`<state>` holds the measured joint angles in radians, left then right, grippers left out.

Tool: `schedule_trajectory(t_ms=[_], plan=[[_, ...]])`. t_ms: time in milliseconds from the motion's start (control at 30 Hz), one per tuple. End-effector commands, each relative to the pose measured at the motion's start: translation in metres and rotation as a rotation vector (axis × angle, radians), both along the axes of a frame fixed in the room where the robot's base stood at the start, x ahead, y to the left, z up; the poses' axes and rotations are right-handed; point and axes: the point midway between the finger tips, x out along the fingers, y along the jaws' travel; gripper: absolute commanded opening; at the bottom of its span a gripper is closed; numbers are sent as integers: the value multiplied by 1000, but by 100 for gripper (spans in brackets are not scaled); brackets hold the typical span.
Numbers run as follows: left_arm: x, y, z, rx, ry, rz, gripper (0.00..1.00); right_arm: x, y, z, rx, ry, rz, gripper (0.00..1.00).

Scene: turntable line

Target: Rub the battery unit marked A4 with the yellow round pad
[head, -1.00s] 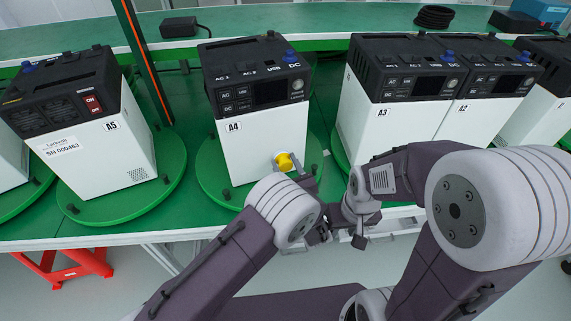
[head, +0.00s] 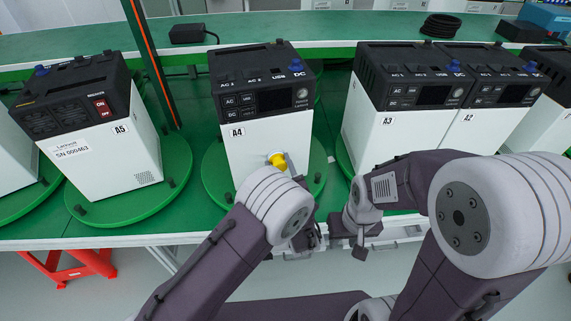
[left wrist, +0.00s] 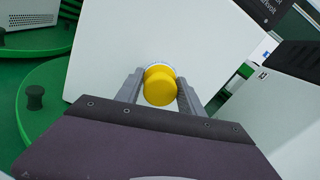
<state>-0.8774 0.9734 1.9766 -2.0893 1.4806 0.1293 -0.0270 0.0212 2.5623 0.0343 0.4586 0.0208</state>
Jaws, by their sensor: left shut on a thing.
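The battery unit marked A4 (head: 265,145) is a white box with a black top and front panel, upright on a green turntable (head: 214,178). My left gripper (left wrist: 160,90) is shut on the yellow round pad (left wrist: 160,87), which sits between its two grey fingers in front of the unit's white face. In the head view the pad (head: 277,160) shows at the lower part of that face, seemingly against it; exact contact is hard to tell. My left arm hides the fingers' lower part there. My right gripper (head: 352,242) is low, right of the left one, its fingers not clearly shown.
Unit A5 (head: 108,160) stands left on its own turntable; units A3 (head: 388,135) and A2 (head: 480,130) stand close together on the right. An orange-striped post (head: 150,60) rises between A5 and A4. A red stand (head: 68,265) is under the table.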

Motion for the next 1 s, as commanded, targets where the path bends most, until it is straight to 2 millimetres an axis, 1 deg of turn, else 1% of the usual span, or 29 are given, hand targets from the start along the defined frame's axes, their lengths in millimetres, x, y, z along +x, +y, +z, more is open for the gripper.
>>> schedule_trajectory(t_ms=[167,333,467,767,867,1000], plan=[[0,9,-1,1,3,12,1,1,0,0,0,-3,0,36],[-4,28,-2,4,5,14,1,1,-1,0,-1,-4,0,36],[-6,36,-2,3,4,14,1,1,-1,0,-1,-4,0,36],[-7,36,-2,1,3,11,1,1,-1,0,-1,-5,0,36],[-16,34,-2,2,6,8,1,1,-1,0,-1,-5,0,36],[-34,30,-2,3,5,4,1,1,-1,0,-1,-5,0,36]])
